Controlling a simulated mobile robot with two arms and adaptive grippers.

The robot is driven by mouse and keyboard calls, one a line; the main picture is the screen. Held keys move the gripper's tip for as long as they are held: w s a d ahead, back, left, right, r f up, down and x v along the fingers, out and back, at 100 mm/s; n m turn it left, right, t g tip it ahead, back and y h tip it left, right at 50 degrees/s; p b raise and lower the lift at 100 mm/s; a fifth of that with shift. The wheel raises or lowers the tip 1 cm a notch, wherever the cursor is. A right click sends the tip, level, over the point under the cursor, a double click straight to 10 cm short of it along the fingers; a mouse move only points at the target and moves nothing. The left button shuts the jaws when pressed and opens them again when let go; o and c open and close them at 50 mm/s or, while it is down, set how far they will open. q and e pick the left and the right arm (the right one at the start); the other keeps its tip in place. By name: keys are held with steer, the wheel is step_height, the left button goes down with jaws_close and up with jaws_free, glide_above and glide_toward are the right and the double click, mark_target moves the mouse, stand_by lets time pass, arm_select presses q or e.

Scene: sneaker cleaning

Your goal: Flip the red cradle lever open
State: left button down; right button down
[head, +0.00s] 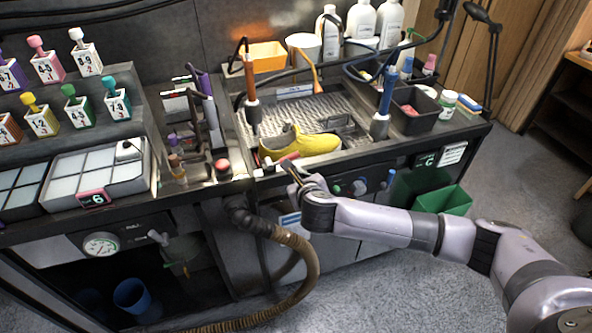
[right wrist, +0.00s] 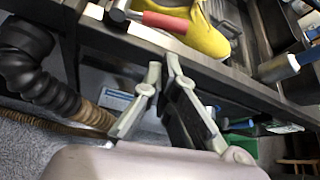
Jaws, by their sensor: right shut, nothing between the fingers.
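My right gripper (head: 291,167) is just in front of the station edge, close to the lever. In the right wrist view its fingertips (right wrist: 164,66) are together and empty, below the lever and apart from it in the picture. My left gripper is not in view.
Blue-handled tools (head: 386,92) and an orange-handled tool (head: 251,85) stand around the sneaker. A thick brown hose (head: 305,260) hangs below the front edge.

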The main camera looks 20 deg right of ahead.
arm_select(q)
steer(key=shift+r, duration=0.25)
arm_select(e)
steer(key=x, duration=0.7)
steer(key=shift+w, duration=0.25)
